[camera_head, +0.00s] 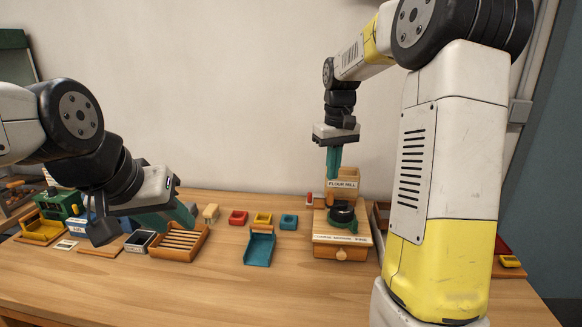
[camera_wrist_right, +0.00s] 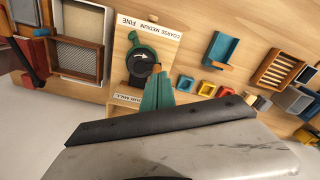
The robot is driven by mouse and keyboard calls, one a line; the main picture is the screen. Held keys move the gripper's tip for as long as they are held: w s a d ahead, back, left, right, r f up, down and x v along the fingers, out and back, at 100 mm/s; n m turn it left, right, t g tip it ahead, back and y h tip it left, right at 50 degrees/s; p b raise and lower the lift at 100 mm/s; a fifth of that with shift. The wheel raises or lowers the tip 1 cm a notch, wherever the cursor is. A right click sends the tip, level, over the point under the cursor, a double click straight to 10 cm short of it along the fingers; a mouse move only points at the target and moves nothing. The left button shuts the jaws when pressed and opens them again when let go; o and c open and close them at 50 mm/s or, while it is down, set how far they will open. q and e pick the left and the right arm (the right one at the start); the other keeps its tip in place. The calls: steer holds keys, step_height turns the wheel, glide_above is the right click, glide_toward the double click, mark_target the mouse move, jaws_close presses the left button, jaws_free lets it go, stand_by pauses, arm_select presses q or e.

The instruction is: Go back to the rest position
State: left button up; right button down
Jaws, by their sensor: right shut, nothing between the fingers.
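My right gripper (camera_head: 334,172) hangs with its teal fingers together and pointing down, above the back of the flour mill (camera_head: 342,240). In the right wrist view its fingers (camera_wrist_right: 158,88) are together and empty, overlapping the picture of the mill close to its green crank (camera_wrist_right: 141,50). Whether they touch the mill is unclear. My left gripper (camera_head: 184,214) has teal fingers and is tilted down over the left part of the table, near a slatted wooden tray (camera_head: 180,256). How far apart its fingers are is unclear.
A teal scoop-like tray (camera_head: 259,249) and small red (camera_head: 238,217), yellow (camera_head: 262,219) and blue (camera_head: 288,221) trays stand mid-table. A green machine (camera_head: 60,205) is at the left. Framed screens (camera_wrist_right: 80,60) lie beside the mill. The front of the table (camera_head: 210,300) is clear.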

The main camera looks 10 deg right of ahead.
steer(key=s+a+r+m+t+y, duration=0.1)
steer(key=s+a+r+t, duration=0.1)
steer(key=s, duration=1)
steer(key=s+a+r+m+t+y, duration=0.1)
steer(key=s+a+r+t, duration=0.1)
steer(key=s, duration=1)
steer(key=shift+a+t, duration=0.8)
steer(key=shift+a, duration=0.2)
